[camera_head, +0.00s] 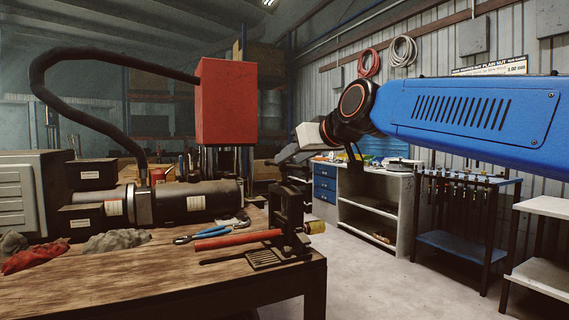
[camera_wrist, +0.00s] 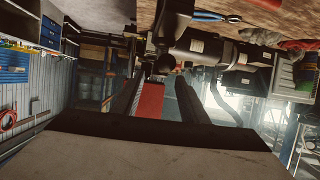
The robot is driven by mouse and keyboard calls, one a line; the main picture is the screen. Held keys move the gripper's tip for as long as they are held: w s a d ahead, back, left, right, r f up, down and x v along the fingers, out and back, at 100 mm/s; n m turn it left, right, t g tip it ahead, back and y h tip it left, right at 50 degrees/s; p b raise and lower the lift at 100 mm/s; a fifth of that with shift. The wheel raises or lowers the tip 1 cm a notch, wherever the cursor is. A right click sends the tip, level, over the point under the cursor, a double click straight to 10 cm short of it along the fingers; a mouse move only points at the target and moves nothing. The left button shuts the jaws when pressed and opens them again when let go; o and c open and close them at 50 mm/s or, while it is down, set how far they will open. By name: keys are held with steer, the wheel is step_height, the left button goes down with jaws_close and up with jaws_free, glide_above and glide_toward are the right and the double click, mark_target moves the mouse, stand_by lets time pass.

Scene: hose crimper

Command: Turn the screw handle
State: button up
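A black hose crimper (camera_head: 290,212) stands upright at the right end of the wooden workbench (camera_head: 220,285). A red hose (camera_head: 238,239) lies at its left side, and a yellowish round end (camera_head: 317,227) sticks out on its right. I cannot clearly pick out the screw handle; a dark rounded part of the crimper (camera_wrist: 164,64) shows at the top centre of the upside-down wrist view. My gripper (camera_head: 280,158) is above the crimper, apart from it. In the wrist view its two dark fingers (camera_wrist: 158,98) are spread with nothing between them.
A black cylindrical machine (camera_head: 195,200), blue-handled pliers (camera_head: 200,233) and rags (camera_head: 118,240) are on the bench.

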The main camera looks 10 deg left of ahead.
mark_target(284, 176)
steer(key=shift+x, duration=2.35)
jaws_close()
